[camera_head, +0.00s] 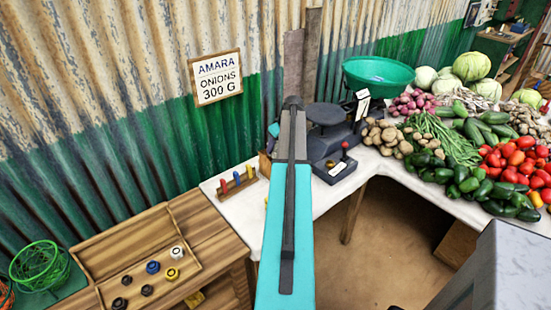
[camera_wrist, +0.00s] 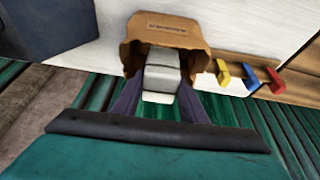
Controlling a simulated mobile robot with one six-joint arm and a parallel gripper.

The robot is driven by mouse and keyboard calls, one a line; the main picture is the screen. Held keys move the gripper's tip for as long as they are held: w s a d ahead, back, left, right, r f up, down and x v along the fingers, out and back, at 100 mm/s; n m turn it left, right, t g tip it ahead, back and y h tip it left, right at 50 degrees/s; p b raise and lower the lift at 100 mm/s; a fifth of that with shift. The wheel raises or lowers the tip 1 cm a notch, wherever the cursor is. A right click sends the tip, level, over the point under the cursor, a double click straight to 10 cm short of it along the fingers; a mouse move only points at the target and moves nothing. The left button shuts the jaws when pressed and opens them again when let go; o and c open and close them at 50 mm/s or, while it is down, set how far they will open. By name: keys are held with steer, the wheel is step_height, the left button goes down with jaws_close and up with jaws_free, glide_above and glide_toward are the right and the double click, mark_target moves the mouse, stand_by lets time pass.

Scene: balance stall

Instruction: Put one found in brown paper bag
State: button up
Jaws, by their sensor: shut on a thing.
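A brown paper bag (camera_wrist: 165,28) with unreadable lettering stands open beyond my fingers in the wrist view. My gripper (camera_wrist: 160,84) is shut on a pale grey, block-like piece (camera_wrist: 163,68). The piece overlaps the bag's mouth in the picture; I cannot tell whether it is inside the bag or above it. In the head view my arm hides the gripper and most of the bag.
A sign (camera_head: 215,78) reads "AMARA ONIONS 300 G". A scale with a green pan (camera_head: 378,73) stands on the white counter (camera_head: 342,190), with vegetables to its right. A peg rack (camera_head: 238,182) is near the bag. A wooden tray (camera_head: 103,262) holds several knobbed pieces.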

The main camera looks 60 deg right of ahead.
steer(key=shift+f+p, duration=0.4)
steer(key=shift+f, duration=1.55)
steer(key=shift+f+p, duration=0.5)
steer(key=shift+f, duration=1.4)
steer(key=shift+f, duration=0.2)
steer(key=o, duration=1.3)
steer(key=shift+r, duration=0.2)
steer(key=shift+b+v, duration=1.3)
steer(key=shift+v, duration=4.7)
